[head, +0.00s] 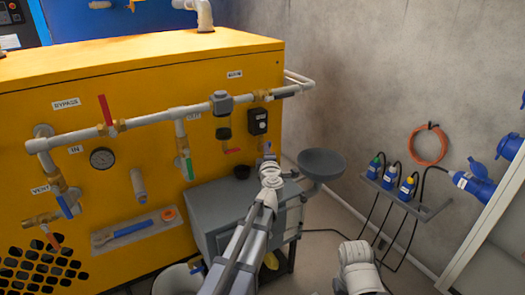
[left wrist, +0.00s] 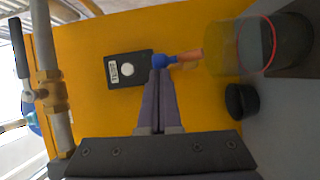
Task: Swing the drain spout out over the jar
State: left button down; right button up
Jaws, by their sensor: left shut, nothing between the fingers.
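The drain spout shows in the left wrist view as a copper-orange tube (left wrist: 190,55) with a blue knob (left wrist: 160,61) at its base. The clear jar (left wrist: 228,48), with a red ring around it, is just right of the tube's end. I cannot tell whether the tube's end lies over its mouth. My left gripper (left wrist: 161,76) is shut and empty, its fingertips at the blue knob; touching is unclear. In the head view my left gripper (head: 268,168) is in front of the yellow panel and largely hides spout and jar. My right gripper is out of view.
A black timer box (head: 257,121) is on the yellow panel (head: 150,75) above the spout. A small black cup (head: 242,172) stands on the grey cabinet (head: 215,203). A grey funnel dish (head: 322,163) is to the right. Pipes and valves run along the panel.

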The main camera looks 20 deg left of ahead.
pick_arm(q)
jog(key=shift+w+d, duration=0.25)
jog(key=shift+d, duration=0.1)
dwell(0.4)
jog(key=shift+s, duration=0.1)
